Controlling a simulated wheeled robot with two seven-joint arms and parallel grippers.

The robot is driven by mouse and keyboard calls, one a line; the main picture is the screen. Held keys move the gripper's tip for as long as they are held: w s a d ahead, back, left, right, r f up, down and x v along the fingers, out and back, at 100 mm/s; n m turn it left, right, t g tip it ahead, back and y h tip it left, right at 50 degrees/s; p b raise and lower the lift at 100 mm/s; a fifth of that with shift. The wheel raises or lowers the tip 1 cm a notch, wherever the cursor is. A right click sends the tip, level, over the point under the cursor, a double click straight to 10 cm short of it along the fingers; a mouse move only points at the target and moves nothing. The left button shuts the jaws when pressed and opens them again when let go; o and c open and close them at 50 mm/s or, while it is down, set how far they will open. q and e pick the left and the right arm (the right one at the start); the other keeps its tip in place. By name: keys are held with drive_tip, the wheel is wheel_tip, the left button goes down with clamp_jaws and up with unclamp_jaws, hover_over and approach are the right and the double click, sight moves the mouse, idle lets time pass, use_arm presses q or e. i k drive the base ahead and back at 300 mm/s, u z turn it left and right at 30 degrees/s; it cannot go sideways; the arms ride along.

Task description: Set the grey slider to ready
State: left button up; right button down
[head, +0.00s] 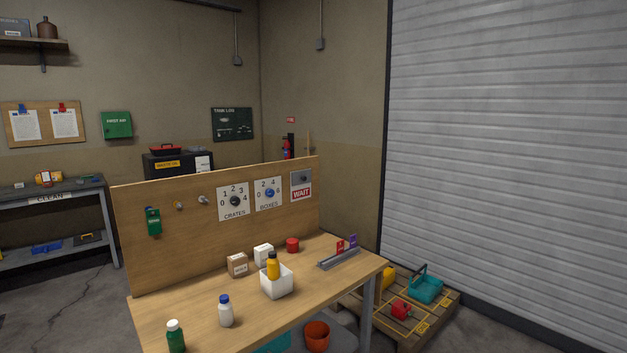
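A small grey slider panel (301,179) is at the right end of the upright wooden board (170,253) behind the workbench. A red and white label reading WAIT (301,193) shows in its lower part. A small dark knob seems to sit on its grey upper part, too small to make out well. The word "ready" is not visible. Neither of my grippers is in view.
The bench (200,299) holds bottles, small boxes, a white bin (277,283), a red pot (292,245) and a grey rail (339,258). A loaded pallet (437,323) stands right.

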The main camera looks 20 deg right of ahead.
sight(299, 178)
drive_tip(key=z, duration=1)
drive_tip(key=i, duration=1.4)
drive_tip(key=u, duration=0.4)
